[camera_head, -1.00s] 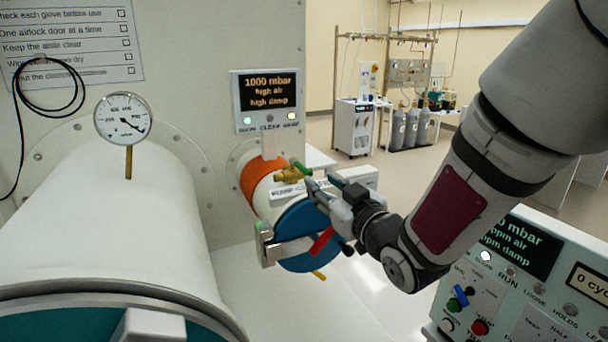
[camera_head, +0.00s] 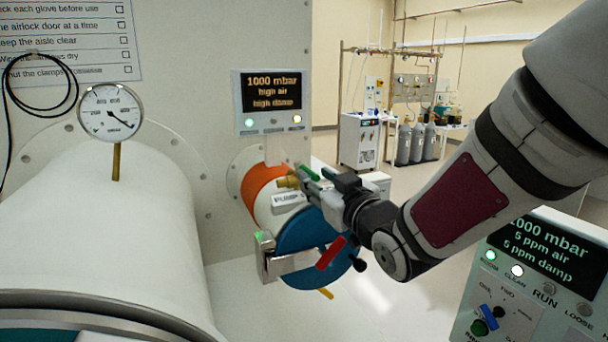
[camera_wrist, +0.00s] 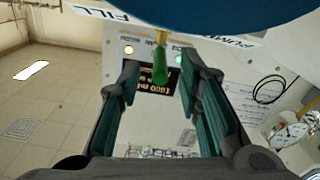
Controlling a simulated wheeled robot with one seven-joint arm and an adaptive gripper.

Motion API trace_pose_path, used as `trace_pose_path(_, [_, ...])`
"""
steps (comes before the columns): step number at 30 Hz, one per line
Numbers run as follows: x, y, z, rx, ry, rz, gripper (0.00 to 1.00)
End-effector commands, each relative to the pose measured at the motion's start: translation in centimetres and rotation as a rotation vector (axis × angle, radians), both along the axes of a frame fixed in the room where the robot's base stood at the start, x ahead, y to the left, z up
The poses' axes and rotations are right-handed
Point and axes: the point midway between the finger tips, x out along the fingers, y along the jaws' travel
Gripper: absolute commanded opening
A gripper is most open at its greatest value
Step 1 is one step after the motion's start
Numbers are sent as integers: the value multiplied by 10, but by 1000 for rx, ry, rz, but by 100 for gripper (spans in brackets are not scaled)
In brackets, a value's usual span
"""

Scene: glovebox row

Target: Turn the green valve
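The green valve handle (camera_wrist: 160,66) is a small lever on a brass stem, centred between my fingers in the wrist view. In the head view its brass body (camera_head: 289,182) sits on top of the small white cylinder, beside the orange band. My gripper (camera_head: 318,178) reaches in from the right at the valve, partly hiding the handle. In the wrist view my gripper (camera_wrist: 158,76) is open, with one finger on each side of the handle and visible gaps. I cannot tell how far the handle lies between the pads in depth.
The blue round door (camera_head: 305,262) with a red handle (camera_head: 331,252) is just below my gripper. A display (camera_head: 270,101) reading 1000 mbar stands behind the valve. A large white cylinder (camera_head: 110,235) fills the left. A control panel (camera_head: 530,285) stands at lower right.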

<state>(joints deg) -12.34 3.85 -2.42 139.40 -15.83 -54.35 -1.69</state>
Motion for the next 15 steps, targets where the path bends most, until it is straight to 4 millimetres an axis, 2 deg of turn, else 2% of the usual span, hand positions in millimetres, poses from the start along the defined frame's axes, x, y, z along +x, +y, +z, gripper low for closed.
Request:
trace_pose_path(6, [26, 11, 0, 0, 1, 1, 32])
trace_pose_path(15, [35, 15, -1, 0, 1, 0, 32])
